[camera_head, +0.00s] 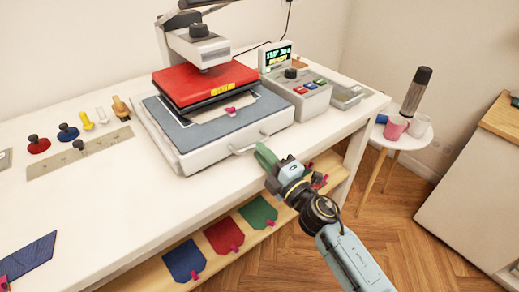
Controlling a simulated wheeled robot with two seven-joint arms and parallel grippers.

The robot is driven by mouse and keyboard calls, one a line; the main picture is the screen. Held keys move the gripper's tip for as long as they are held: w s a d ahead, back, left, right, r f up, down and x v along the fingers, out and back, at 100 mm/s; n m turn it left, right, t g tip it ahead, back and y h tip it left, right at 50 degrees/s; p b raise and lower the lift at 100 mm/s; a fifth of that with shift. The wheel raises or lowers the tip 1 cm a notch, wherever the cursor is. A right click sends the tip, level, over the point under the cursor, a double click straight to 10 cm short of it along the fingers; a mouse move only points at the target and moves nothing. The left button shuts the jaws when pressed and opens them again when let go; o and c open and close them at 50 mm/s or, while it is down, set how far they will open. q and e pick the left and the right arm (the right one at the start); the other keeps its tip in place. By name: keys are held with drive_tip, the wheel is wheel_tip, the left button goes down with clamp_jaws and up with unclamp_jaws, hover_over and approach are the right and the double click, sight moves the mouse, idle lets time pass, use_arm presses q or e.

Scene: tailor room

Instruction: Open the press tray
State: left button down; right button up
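The heat press stands on the white table, with a red upper plate (205,83) under its arm. The press tray (180,130) is a grey pad in a white frame. Its front part sticks out from under the red plate. A thin bar handle (240,151) sits on the tray's front edge. My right gripper (264,152) is at the right end of this handle, its green fingers pointing up toward it. I cannot tell whether the fingers touch or close on the handle. My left gripper is not in view.
A dark-and-white sheet with a pink clip (230,110) lies on the tray. A control box (300,92) stands right of the press. Stamps and knobs (68,132) are at left. Coloured cloths (224,235) lie on the lower shelf. A stool (400,138) with cups stands at right.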

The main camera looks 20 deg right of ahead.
drive_tip(key=shift+x, duration=0.85)
clamp_jaws()
